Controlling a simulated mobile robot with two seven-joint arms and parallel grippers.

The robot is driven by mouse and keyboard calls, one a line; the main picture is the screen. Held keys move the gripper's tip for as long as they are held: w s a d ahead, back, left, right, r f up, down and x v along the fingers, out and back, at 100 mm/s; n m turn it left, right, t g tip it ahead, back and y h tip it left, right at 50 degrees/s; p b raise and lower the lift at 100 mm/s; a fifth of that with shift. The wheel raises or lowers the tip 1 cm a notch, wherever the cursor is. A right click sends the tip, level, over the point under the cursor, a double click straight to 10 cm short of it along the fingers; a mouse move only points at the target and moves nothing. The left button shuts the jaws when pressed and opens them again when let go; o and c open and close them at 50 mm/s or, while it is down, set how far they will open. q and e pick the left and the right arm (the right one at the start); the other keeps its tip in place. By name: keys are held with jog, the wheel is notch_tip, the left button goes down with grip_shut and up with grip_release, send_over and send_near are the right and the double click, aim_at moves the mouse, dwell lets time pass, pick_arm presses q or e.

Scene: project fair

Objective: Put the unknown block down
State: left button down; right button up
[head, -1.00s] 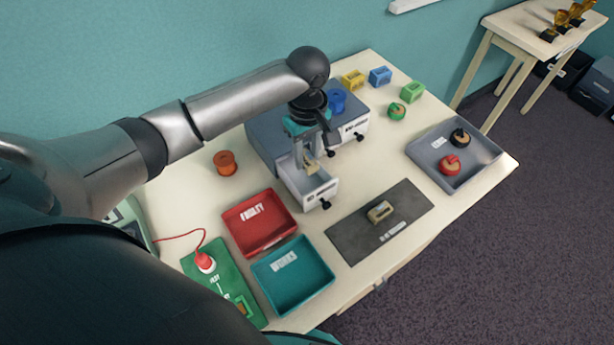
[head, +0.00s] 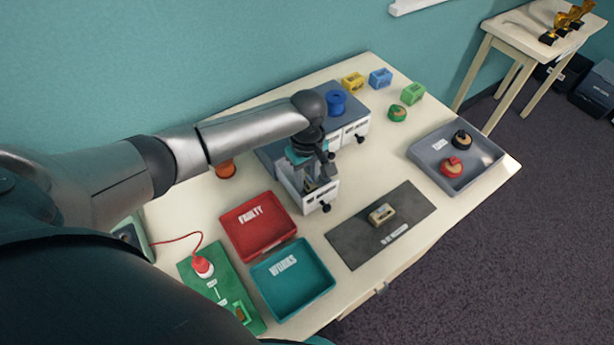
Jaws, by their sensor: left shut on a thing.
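My left gripper (head: 316,183) points down into the open white drawer (head: 323,194) at the front of the grey cabinet. It is shut on a small pale tan block, the unknown block, which is mostly hidden by the fingers and drawer walls. I cannot tell whether the block touches the drawer floor. Another tan block (head: 382,214) lies on the dark grey mat (head: 355,250) to the right. My right gripper is not in view.
A red FAULTY tray (head: 236,247) and a teal WORKS tray (head: 293,303) lie in front of the drawer. A grey tray (head: 424,166) with red and black pieces is at right. A blue spool (head: 336,97) stands on the cabinet. Yellow, blue and green blocks sit behind.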

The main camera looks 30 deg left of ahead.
aim_at(307, 183)
pick_arm(q)
jog(key=c, duration=0.8)
grip_release()
notch_tip(307, 183, up, 12)
jog(key=shift+r+p, duration=0.15)
jog(key=shift+p, duration=0.9)
jog(key=shift+s+d, duration=0.1)
